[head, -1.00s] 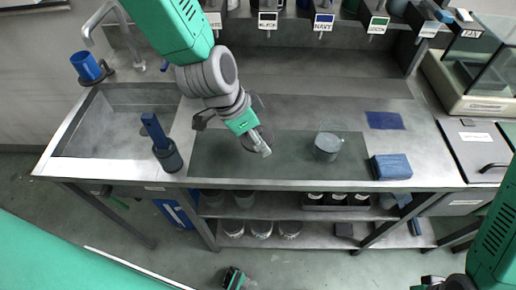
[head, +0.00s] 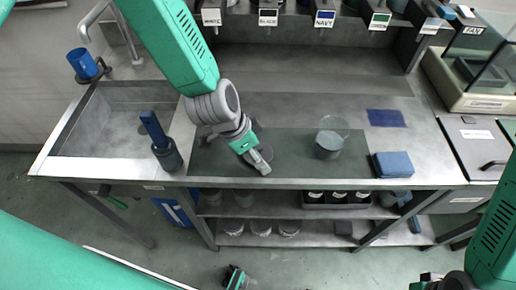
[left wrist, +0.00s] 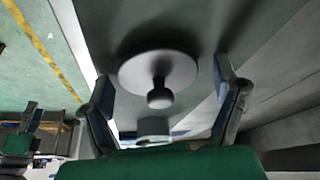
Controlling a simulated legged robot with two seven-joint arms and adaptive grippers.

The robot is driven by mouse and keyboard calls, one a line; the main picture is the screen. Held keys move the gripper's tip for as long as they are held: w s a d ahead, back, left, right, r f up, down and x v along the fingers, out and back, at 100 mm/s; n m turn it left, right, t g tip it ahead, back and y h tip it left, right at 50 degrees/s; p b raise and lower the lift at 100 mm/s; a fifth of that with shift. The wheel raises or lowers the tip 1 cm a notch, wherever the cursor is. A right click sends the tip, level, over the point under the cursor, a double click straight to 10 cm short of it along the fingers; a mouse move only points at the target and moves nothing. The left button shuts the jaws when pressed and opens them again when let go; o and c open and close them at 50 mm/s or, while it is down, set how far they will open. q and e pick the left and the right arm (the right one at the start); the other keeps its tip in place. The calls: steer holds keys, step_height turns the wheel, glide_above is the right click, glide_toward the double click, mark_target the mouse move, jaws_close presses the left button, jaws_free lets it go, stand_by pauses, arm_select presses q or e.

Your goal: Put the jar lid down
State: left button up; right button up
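The jar lid is a grey disc with a round knob (left wrist: 160,95). In the left wrist view it lies knob towards the camera on the dark mat, between my fingers. In the head view its dark edge (head: 265,151) shows partly behind my gripper. My left gripper (head: 264,167) is open; in the left wrist view (left wrist: 165,92) its fingers stand apart on both sides of the lid, with gaps to the knob. A clear jar with grey contents (head: 327,146) stands to the right on the mat. My right gripper (head: 430,279) is at the bottom right, mostly cut off.
A blue-handled brush (head: 155,135) stands by the sink (head: 110,125) on the left. A blue folded cloth (head: 392,165) lies right of the jar and a flat blue pad (head: 386,118) behind it. The mat (head: 300,168) has bare room around the jar.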

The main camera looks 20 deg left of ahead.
arm_select(q)
steer(key=shift+r, duration=0.1)
steer(key=shift+r, duration=0.25)
steer(key=v, duration=1.1)
steer(key=shift+r+p, duration=0.3)
steer(key=shift+p, duration=0.1)
steer(key=shift+d, duration=0.15)
steer(key=shift+s, duration=0.1)
